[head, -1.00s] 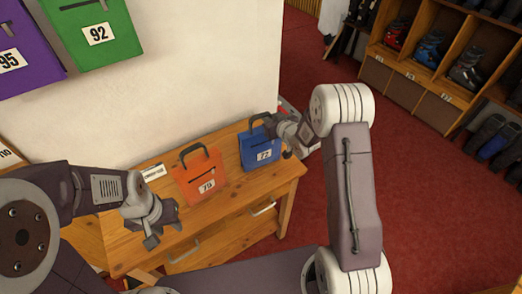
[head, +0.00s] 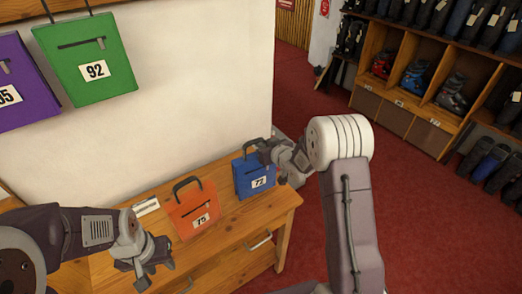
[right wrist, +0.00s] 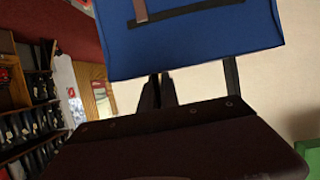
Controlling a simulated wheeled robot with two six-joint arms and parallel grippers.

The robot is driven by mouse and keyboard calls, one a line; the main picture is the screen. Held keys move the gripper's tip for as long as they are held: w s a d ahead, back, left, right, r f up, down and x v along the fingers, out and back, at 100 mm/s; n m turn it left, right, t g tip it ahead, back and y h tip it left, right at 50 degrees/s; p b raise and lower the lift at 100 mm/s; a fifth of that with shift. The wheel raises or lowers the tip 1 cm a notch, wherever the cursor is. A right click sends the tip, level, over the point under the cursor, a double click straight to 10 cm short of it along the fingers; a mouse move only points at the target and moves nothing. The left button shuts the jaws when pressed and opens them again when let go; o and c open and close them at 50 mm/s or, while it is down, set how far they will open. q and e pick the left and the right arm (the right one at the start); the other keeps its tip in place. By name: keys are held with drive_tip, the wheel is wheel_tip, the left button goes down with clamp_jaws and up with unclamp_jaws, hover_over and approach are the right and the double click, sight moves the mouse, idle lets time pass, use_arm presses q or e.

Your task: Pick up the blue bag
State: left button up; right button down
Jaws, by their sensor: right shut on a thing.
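The blue bag (head: 254,174), with a white tag reading 72, stands upright at the right end of the wooden bench (head: 233,218). In the head view I see no clear gap under it. In the right wrist view, the bag (right wrist: 195,35) fills the top and the shut fingers (right wrist: 157,91) show beside a dark handle strap (right wrist: 231,75). My left gripper (head: 157,267) is open and empty over the bench's left part.
An orange bag (head: 193,209) tagged 75 stands left of the blue one. Green (head: 88,58) and purple (head: 22,85) bags hang on the wall. A small white sign (head: 147,206) lies on the bench. Red floor (head: 430,235) is open at right; boot shelves (head: 420,95) stand beyond.

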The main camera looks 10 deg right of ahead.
drive_tip(key=shift+r, duration=0.8)
drive_tip(key=shift+s+d+r, duration=0.35)
drive_tip(key=shift+s+d, duration=0.05)
drive_tip(key=shift+s, duration=0.1)
drive_tip(key=s+d+r, duration=0.6)
drive_tip(key=s, duration=0.2)
drive_tip(key=shift+s, duration=0.25)
drive_tip(key=shift+r, duration=0.1)
wheel_tip(320, 180, up, 5)
drive_tip(key=p, duration=0.5)
